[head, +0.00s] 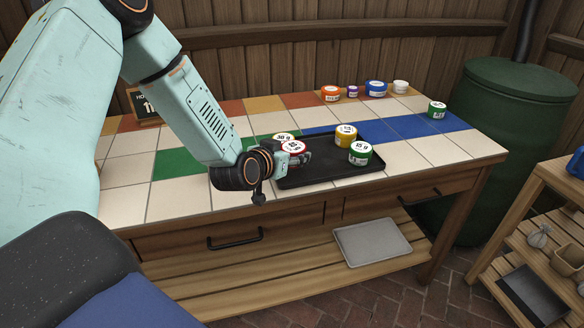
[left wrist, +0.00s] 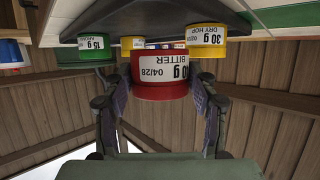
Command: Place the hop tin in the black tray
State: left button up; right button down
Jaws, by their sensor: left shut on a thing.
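A red tin (head: 293,147) with a white label is between the fingers of my left gripper (head: 300,158), at the left end of the black tray (head: 325,173). In the left wrist view its label on the red tin (left wrist: 160,88) reads 30 g, bitter, 04/28. My left gripper (left wrist: 160,105) is shut on it. I cannot tell whether the tin touches the tray. A yellow tin (head: 346,135) and a green 15 g tin (head: 360,153) stand in the tray. My right gripper is not in view.
A yellow 30 g tin (head: 283,137) is just behind the red one; its label reads dry hop in the left wrist view (left wrist: 205,38). Orange (head: 330,93), purple (head: 352,91), blue (head: 376,88) and white (head: 400,87) containers stand at the back. Another green tin (head: 437,110) is at right.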

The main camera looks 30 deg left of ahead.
pick_arm(q)
notch_tip(320, 180, down, 3)
jog(key=shift+s+r+b, duration=0.1)
jog(key=shift+r+b, duration=0.05)
jog(key=shift+b, duration=0.35)
jog(key=shift+f, duration=0.35)
jog(key=shift+w+d, duration=0.1)
jog(key=shift+w, duration=0.2)
jog(key=shift+s, duration=0.2)
jog(key=shift+s+f, duration=0.1)
jog(key=o, duration=1.1)
jog(key=shift+w+f, duration=0.1)
jog(key=shift+w, duration=0.1)
jog(key=shift+o, duration=0.3)
jog(key=shift+s, duration=0.15)
